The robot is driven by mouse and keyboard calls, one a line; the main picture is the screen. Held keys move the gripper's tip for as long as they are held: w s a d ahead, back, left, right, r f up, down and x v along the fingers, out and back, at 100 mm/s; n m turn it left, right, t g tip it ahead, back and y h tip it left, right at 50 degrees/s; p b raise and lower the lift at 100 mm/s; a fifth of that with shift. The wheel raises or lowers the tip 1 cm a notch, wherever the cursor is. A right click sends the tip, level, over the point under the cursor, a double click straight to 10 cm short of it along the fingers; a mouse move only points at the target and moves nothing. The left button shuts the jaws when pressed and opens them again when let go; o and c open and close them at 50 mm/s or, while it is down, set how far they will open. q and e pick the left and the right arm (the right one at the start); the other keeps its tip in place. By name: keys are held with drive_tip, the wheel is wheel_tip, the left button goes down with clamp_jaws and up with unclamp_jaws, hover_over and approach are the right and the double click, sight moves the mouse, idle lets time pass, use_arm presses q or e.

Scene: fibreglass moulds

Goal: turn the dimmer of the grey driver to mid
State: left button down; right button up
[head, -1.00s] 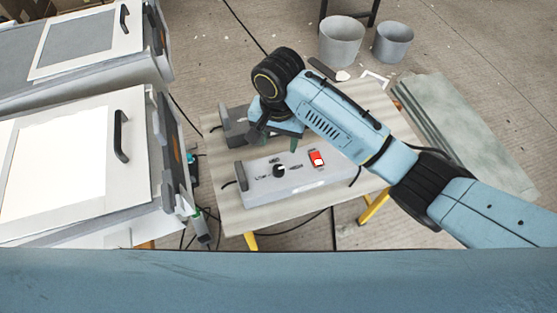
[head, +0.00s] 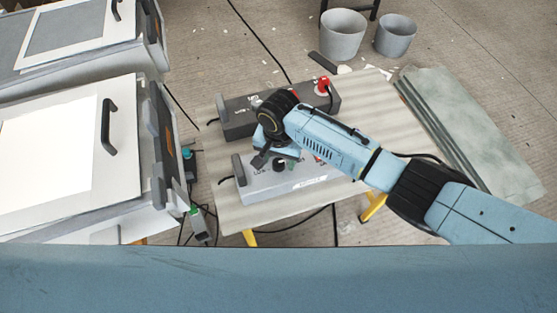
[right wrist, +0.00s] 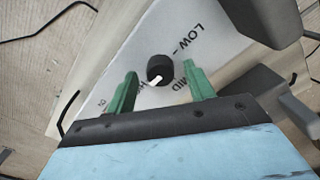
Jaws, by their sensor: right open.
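The light grey driver (head: 290,182) lies on the board-topped table in the head view, with a dark dimmer knob (head: 279,165) on top. In the right wrist view the knob (right wrist: 160,68) has a white pointer mark at its lower left side, away from the LOW label and towards the partly hidden HIGH label; MID shows at lower right. My right gripper (head: 272,160) is over the driver. Its green fingertips (right wrist: 160,70) are open, one on each side of the knob in the wrist picture; I cannot tell whether they are down around it. My left gripper is out of view.
A dark grey driver (head: 240,118) with a red switch (head: 324,85) lies behind on the same table (head: 380,110). White-lidded cases (head: 60,150) stand at left. Cables run across the floor.

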drive_tip(key=shift+f, duration=0.25)
drive_tip(key=c, duration=1)
drive_tip(key=shift+o, duration=0.2)
drive_tip(key=shift+r+n+p, duration=0.15)
drive_tip(key=shift+n+p, duration=1.05)
drive_tip(key=shift+n, duration=0.2)
drive_tip(key=n+p, duration=0.2)
drive_tip(key=n, duration=0.1)
drive_tip(key=shift+n, duration=0.3)
drive_tip(key=n+p, duration=0.1)
drive_tip(key=n, duration=0.4)
drive_tip(key=shift+p, duration=0.3)
drive_tip(key=n, duration=0.6)
drive_tip(key=shift+p, duration=0.35)
drive_tip(key=shift+n, duration=0.3)
